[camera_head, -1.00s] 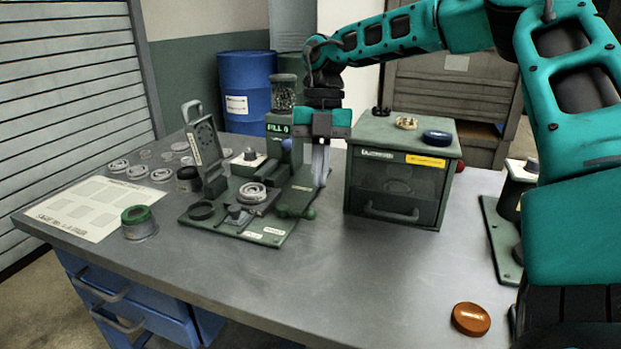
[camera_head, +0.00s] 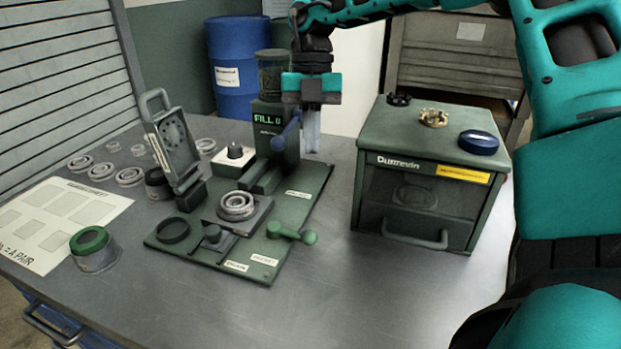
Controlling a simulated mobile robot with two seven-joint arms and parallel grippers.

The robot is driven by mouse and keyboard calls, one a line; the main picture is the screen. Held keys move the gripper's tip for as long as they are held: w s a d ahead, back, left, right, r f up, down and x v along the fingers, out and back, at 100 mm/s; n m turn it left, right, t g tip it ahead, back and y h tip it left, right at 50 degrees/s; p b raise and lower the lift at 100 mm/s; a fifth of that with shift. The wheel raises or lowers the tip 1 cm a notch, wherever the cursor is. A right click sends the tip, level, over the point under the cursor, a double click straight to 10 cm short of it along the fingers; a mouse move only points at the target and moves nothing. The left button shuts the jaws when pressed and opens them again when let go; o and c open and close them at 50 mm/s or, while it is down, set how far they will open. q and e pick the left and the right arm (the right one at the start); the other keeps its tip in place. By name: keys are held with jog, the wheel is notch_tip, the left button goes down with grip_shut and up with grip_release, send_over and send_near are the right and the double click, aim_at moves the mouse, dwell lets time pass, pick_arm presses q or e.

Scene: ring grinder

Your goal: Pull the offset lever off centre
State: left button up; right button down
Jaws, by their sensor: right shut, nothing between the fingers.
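The grinder fixture's green base plate (camera_head: 318,180) lies on the metal bench. A green lever with a ball end (camera_head: 292,233) sticks out at its front right corner. A second lever with a blue knob (camera_head: 286,134) is on the upright marked FILL 0 (camera_head: 268,128). Small labels by the levers are too small to read surely, so I cannot tell which is the offset lever. My right gripper (camera_head: 312,147) is shut and empty, pointing down just right of the blue-knobbed lever, apart from the green one. My left gripper is not in view.
A ring sits on the fixture's middle block (camera_head: 237,206). A hinged dial plate (camera_head: 174,143) stands at its left. A green cabinet (camera_head: 432,180) stands to the right, with small parts on top. Loose rings (camera_head: 130,177) and a white sheet (camera_head: 60,225) lie left. The front bench is clear.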

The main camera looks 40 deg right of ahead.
send_near(292, 233)
jog(key=d+f, duration=0.4)
jog(key=f, duration=0.1)
jog(key=shift+s+d+f, duration=0.15)
jog(key=shift+s, duration=0.05)
jog(key=shift+s+a+f, duration=0.1)
jog(key=shift+s+a, duration=0.9)
jog(key=shift+a, duration=0.05)
jog(key=shift+s+a+f+p, duration=0.1)
jog(key=shift+s+a+p, duration=0.15)
jog(key=shift+p, duration=0.05)
jog(key=shift+f, duration=0.1)
